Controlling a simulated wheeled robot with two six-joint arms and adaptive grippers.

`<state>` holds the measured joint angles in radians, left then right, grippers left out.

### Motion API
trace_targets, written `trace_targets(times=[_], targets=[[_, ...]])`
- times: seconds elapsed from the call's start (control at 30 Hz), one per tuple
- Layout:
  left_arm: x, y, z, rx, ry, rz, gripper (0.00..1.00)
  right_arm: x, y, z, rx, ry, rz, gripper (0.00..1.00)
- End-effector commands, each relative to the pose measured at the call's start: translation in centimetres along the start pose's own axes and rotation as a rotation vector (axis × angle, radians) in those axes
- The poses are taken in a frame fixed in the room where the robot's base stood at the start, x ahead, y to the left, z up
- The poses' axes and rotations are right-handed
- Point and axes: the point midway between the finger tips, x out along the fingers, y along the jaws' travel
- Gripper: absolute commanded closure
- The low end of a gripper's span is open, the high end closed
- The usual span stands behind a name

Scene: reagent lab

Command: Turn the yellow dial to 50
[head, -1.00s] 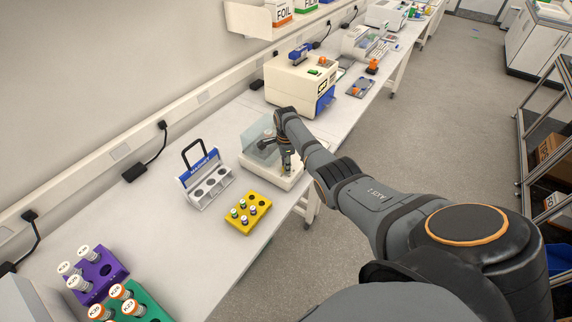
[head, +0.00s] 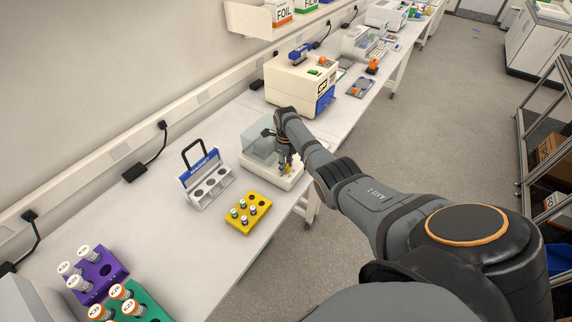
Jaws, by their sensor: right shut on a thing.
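The yellow dial (head: 287,170) shows as a small yellow patch at the front of a white device (head: 259,176) with a clear lid (head: 258,146). My right gripper (head: 285,166) points down over the front of this device and is shut on the dial. The gripper hides most of the dial, so its setting and any scale marks cannot be read. My left gripper is not in view.
A yellow rack (head: 239,222) with several vials stands in front of the device. A grey carrier with a black handle (head: 207,180) is to the left. A cream machine (head: 299,85) stands behind. Purple (head: 97,289) and green racks sit at lower left.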

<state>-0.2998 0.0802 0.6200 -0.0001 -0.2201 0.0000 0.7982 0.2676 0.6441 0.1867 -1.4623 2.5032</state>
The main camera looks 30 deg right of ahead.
Motion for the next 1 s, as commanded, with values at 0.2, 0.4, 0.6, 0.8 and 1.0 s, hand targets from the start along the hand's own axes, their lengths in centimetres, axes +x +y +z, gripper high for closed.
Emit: trace_targets(times=[0.2, 0.4, 0.6, 0.8, 1.0], targets=[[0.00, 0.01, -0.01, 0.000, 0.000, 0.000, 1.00, -0.01, -0.01, 0.00, 0.040, 0.000, 0.000, 1.00], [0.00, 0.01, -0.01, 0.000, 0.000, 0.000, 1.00, -0.01, -0.02, 0.00, 0.049, 0.000, 0.000, 1.00], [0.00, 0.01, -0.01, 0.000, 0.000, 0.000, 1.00, -0.01, -0.02, 0.00, 0.048, 0.000, 0.000, 1.00], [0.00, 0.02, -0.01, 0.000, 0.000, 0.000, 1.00, -0.01, -0.01, 0.00, 0.048, 0.000, 0.000, 0.48], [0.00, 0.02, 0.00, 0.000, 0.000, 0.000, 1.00, -0.01, -0.01, 0.00, 0.047, 0.000, 0.000, 0.47]])
